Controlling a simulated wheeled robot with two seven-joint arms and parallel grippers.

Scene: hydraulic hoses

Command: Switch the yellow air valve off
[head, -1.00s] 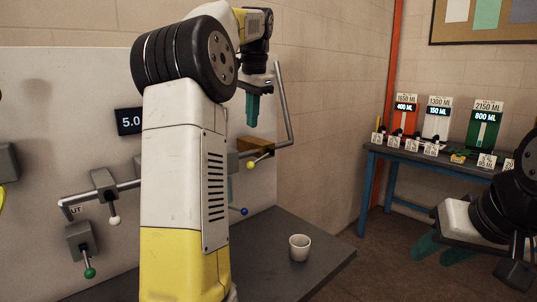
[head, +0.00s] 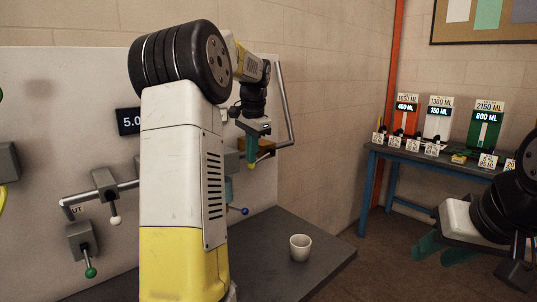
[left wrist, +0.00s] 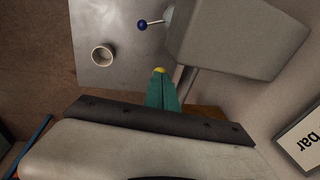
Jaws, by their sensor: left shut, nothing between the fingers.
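The yellow air valve shows its yellow ball knob (head: 251,167) at the right end of the wall panel, beside a brass-brown block (head: 266,147) on the pipe. In the left wrist view the yellow knob (left wrist: 159,71) sits right at the tips of the green fingers; I cannot tell whether they touch. My left gripper (head: 251,160) is shut and empty, pointing down over the knob and hiding most of the lever. It also shows in the left wrist view (left wrist: 160,88). My right gripper (head: 441,252) is open and empty at the lower right, far from the valve.
A bent grey pipe (head: 285,105) rises close beside my left gripper. A blue-knobbed lever (head: 245,211) is below, and white (head: 115,220) and green (head: 90,272) knobs are left. A white cup (head: 300,247) stands on the dark bench. A blue table (head: 400,154) with signs stands right.

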